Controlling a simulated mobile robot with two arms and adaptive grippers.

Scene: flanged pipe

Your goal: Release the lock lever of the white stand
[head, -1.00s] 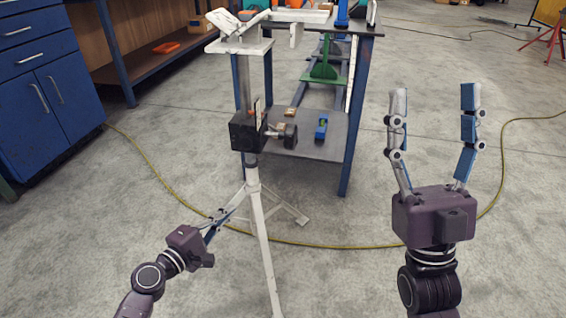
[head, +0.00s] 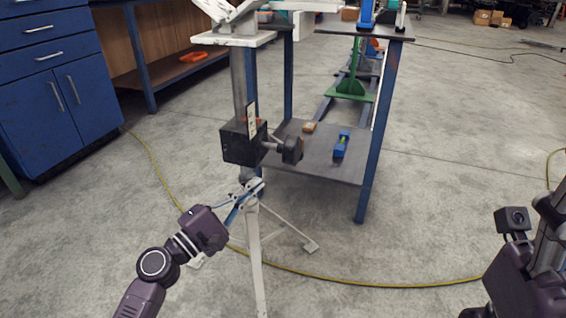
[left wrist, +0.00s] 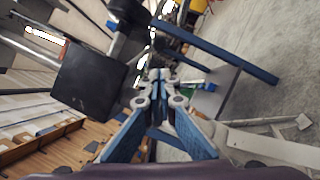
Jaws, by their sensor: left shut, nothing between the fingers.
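The white stand (head: 254,245) has a splayed leg base, an upright post and a white top plate. A black clamp block (head: 240,142) sits on its post. A grey shaft with a dark knob (head: 292,150) sticks out to the block's right, and a thin upright plate with a white label (head: 252,120) rises from it. I cannot tell which part is the lock lever. My left gripper (head: 256,190) is shut and empty, just below the block by the leg hub. In the left wrist view its blue-padded fingertips (left wrist: 160,76) meet, right of the block (left wrist: 88,80). My right gripper (head: 550,235) is cut off at the right edge.
A blue-legged table (head: 375,130) stands behind the stand. Its lower shelf (head: 325,170) holds a blue item (head: 342,145) and a small wooden block (head: 310,127). A yellow cable (head: 380,284) crosses the floor. A blue cabinet (head: 55,90) stands at the left.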

